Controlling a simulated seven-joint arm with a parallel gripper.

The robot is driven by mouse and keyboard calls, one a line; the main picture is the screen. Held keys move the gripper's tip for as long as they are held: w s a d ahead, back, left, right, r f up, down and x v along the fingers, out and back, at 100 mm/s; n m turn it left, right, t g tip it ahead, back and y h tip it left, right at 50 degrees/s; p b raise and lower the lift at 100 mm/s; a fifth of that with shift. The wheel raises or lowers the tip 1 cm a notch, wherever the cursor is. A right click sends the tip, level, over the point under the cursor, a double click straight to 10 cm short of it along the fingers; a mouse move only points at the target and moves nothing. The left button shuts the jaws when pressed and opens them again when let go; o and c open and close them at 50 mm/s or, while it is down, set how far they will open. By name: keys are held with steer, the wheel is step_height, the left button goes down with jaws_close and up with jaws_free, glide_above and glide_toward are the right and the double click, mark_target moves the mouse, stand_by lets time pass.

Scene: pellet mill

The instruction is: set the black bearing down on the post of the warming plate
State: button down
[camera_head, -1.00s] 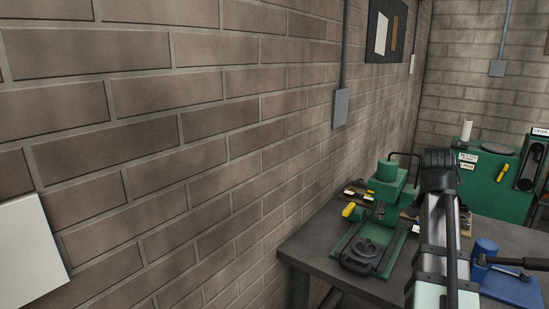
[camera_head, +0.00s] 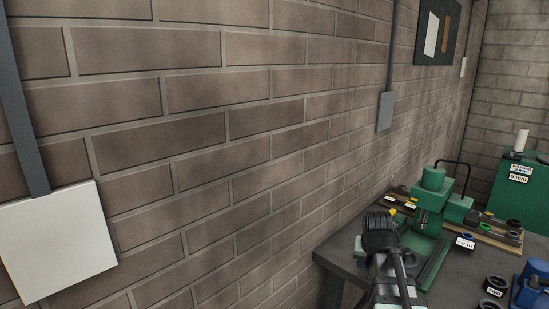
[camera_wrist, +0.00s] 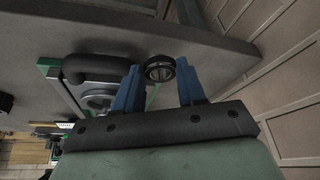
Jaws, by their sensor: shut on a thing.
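My gripper (camera_wrist: 160,82) has blue fingers, with a black ring-shaped bearing (camera_wrist: 160,68) held between their tips in the wrist view. The bearing is over the grey bench near its edge, with its round face toward the camera. Left of the fingers is a flat plate with a green edge (camera_wrist: 58,85), a thick black handle and a round metal disc. It may be the warming plate; I cannot make out its post, and the left finger covers part of it. In the head view my arm hides the gripper, the bearing and much of this plate.
A green machine (camera_head: 434,182) stands on the grey bench (camera_head: 345,262). A wooden rack (camera_head: 488,238) with coloured rings is right of it. Black rings (camera_head: 495,285) with a label and a blue tool (camera_head: 533,285) are at the right front. A brick wall runs behind.

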steer(key=a+f+n+y, duration=0.1)
steer(key=a+f+n, duration=0.2)
steer(key=a+f, duration=0.3)
steer(key=a, duration=0.5)
steer(key=shift+f+n, duration=0.4)
